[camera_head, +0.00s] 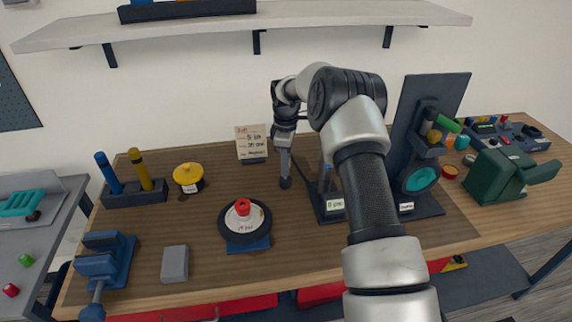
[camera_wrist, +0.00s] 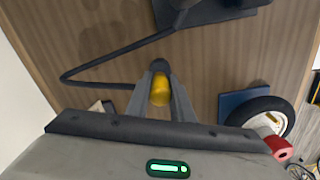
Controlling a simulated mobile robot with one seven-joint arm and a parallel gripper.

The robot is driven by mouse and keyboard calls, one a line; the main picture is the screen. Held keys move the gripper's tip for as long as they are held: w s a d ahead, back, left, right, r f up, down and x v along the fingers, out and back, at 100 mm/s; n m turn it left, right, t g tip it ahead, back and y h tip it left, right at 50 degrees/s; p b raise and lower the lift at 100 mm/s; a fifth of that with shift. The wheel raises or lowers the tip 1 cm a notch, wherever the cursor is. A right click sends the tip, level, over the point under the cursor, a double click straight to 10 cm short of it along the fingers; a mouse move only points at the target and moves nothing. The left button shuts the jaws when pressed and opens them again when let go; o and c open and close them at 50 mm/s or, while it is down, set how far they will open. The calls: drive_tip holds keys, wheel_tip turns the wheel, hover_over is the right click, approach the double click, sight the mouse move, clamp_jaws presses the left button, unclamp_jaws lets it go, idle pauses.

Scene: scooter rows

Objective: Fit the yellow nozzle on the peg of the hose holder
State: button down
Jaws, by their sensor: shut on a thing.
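My gripper (camera_head: 285,180) is above the middle of the workbench, left of the dark pump stand. In the wrist view my gripper (camera_wrist: 160,92) is shut on the yellow nozzle (camera_wrist: 160,90), which sits between the two fingers. A dark hose (camera_wrist: 105,80) runs from the fingertips to the left and then up toward a dark base. In the head view the nozzle's yellow is hidden at the fingertips. A dark stand with a labelled base (camera_head: 333,205) and a short upright stands right of my gripper, partly behind my arm. I cannot tell which part is the holder's peg.
A small wheel (camera_head: 228,232) with a red cap (camera_head: 243,206) lies on a blue block to the left. A yellow tin (camera_head: 188,177), a note card (camera_head: 252,143), a grey block (camera_head: 175,263) and a blue vice (camera_head: 105,262) are on the bench. A green machine (camera_head: 500,172) stands right.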

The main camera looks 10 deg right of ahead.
drive_tip(key=shift+f+b, duration=0.6)
drive_tip(key=shift+f, duration=0.5)
drive_tip(key=c, duration=1.5)
unclamp_jaws()
drive_tip(key=shift+o, duration=0.2)
wheel_tip(320, 180, up, 17)
drive_tip(key=shift+r, duration=0.2)
